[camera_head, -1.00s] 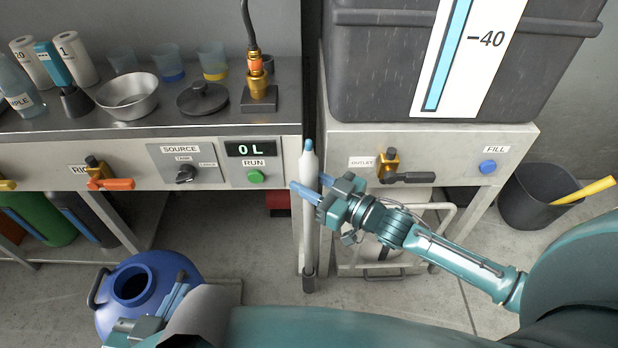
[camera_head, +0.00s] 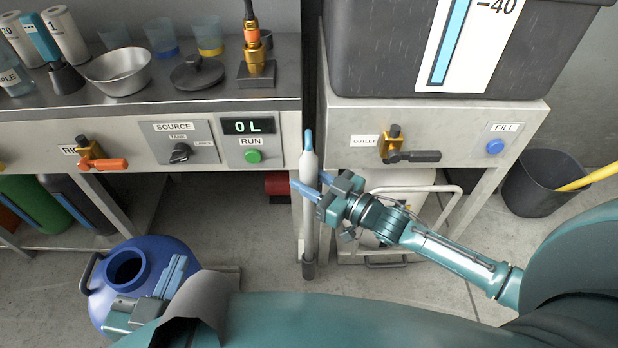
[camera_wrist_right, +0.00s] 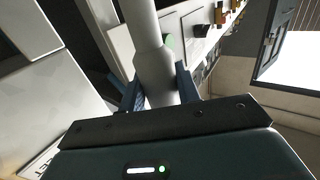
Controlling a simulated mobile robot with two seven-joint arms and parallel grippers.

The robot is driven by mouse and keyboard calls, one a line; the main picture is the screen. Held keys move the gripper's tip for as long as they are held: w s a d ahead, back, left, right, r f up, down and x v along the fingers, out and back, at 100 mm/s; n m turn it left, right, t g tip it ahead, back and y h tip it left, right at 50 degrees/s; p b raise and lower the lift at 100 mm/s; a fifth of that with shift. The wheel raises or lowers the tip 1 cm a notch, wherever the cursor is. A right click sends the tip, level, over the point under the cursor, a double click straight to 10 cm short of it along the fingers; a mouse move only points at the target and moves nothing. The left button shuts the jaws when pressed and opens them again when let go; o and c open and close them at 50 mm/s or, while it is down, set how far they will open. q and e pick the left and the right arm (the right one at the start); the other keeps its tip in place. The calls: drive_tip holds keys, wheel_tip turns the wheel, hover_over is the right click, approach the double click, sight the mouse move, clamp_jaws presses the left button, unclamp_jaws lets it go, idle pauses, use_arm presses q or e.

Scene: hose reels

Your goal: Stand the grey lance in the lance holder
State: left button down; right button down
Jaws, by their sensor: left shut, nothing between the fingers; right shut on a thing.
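The grey lance (camera_head: 310,200) stands nearly upright in the head view, with a blue tip at the top and a dark lower end. My right gripper (camera_head: 308,186) is shut around its middle, in front of the gap between the bench and the tank stand. In the right wrist view the lance (camera_wrist_right: 150,45) runs up between the blue fingers of my right gripper (camera_wrist_right: 160,88). My left gripper (camera_head: 178,268) is shut and empty at the lower left, over the blue container. I cannot clearly make out a lance holder.
The blue container (camera_head: 130,268) stands on the floor at lower left. A brass hose coupling (camera_head: 255,58) stands in a dark block on the bench (camera_head: 130,108). The outlet valve (camera_head: 395,148) is right of the lance. A black bin (camera_head: 530,190) stands far right.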

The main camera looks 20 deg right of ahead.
drive_tip(key=c, duration=0.9)
unclamp_jaws()
drive_tip(key=shift+s+d, duration=0.1)
drive_tip(key=shift+s, duration=0.1)
use_arm(q)
drive_tip(key=g+p, duration=0.1)
drive_tip(key=s+g+p, duration=0.1)
drive_tip(key=shift+a+n+y+p, duration=0.3)
drive_tip(key=shift+n+y+p, duration=0.1)
use_arm(e)
drive_tip(key=v, duration=1.2)
drive_tip(key=shift+s+d, duration=0.25)
